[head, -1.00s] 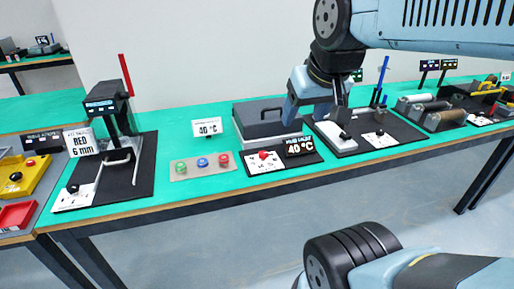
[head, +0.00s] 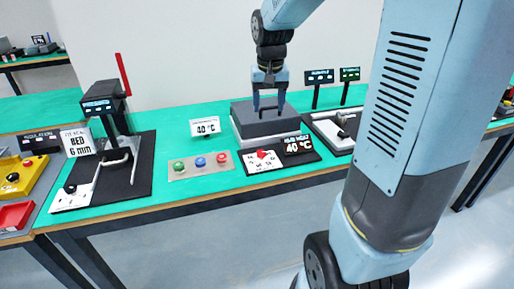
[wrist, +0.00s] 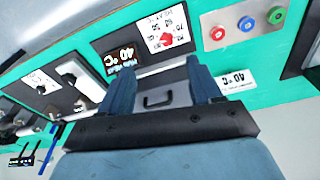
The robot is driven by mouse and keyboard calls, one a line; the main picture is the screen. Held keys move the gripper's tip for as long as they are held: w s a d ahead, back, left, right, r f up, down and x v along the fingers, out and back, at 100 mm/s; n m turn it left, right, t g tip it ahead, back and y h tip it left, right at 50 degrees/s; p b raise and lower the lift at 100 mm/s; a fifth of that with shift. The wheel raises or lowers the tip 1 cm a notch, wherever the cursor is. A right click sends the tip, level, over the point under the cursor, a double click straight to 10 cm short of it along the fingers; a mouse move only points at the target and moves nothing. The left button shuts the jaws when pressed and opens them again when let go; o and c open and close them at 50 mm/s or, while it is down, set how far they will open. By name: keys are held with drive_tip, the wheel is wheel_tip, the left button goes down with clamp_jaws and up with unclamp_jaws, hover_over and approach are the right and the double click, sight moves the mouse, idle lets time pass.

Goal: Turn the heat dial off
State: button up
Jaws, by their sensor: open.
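The heat dial (head: 262,155) is a red knob on a white marked plate at the table's front edge. It also shows in the wrist view (wrist: 169,38), upside down, beyond the fingers. A black display (head: 298,146) beside it reads 40 °C. My gripper (head: 269,108) is open and empty, pointing down over the grey lidded box (head: 244,120) behind the dial. In the wrist view its two blue fingers (wrist: 161,80) stand apart, with the box's handle (wrist: 158,99) between them. The fingers are apart from the dial. The exact height above the lid is unclear.
A plate with green, blue and red buttons (head: 200,164) lies left of the dial. A small 40 °C sign (head: 205,127) stands behind it. A black machine with a red lever (head: 121,75) is further left. My arm hides much of the right side.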

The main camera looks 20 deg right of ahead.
drive_tip(key=m+g, duration=0.1)
drive_tip(key=g, duration=0.1)
hover_over(261, 153)
wheel_tip(261, 153, down, 8)
wheel_tip(261, 153, down, 14)
drive_tip(key=shift+w+d+r, duration=0.1)
drive_tip(key=shift+w, duration=0.05)
drive_tip(key=c, duration=1)
drive_tip(key=shift+a, duration=0.35)
drive_tip(key=shift+d, duration=0.2)
drive_tip(key=shift+c, duration=0.2)
